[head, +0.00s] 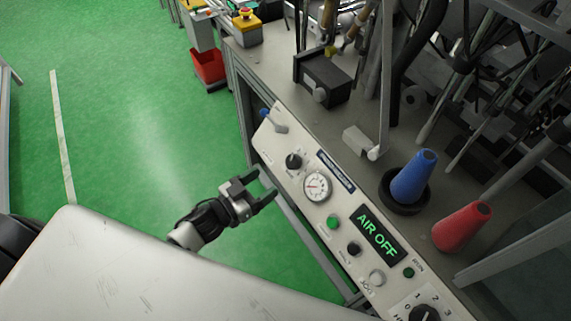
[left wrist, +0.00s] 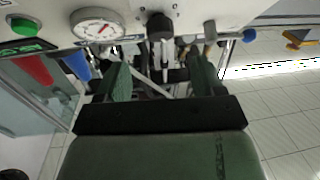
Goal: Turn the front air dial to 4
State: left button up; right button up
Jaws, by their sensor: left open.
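A light control panel (head: 318,212) runs along the bench front. A black dial (head: 293,160) with small marks around it sits on its upper part; its setting is too small to read. In the left wrist view this dial (left wrist: 160,27) shows at the top, ahead of and between my fingers. My left gripper (head: 263,186) is open and empty, just left of the panel, apart from the dial. A larger black dial (head: 424,313) with numbers including 0, 1, 2 and 3 is cut off at the bottom edge. A display (head: 377,234) reads AIR OFF. My right gripper is out of view.
A round gauge (head: 317,186), a green button (head: 333,222), a small black knob (head: 353,249) and a blue-tipped lever (head: 266,116) are on the panel. Blue (head: 413,176) and red (head: 462,226) cones stand behind it. Green floor (head: 140,130) is open at left.

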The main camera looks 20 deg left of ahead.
aim_at(289, 165)
pick_arm(q)
jog(key=x, duration=0.7)
jog(key=shift+w+d+p, duration=0.2)
jog(key=shift+w+p, duration=0.1)
jog(key=shift+w+d, duration=0.3)
jog(key=shift+w, duration=0.25)
jog(key=c, duration=0.9)
jog(key=shift+f+m, duration=0.1)
jog(key=shift+m, duration=0.2)
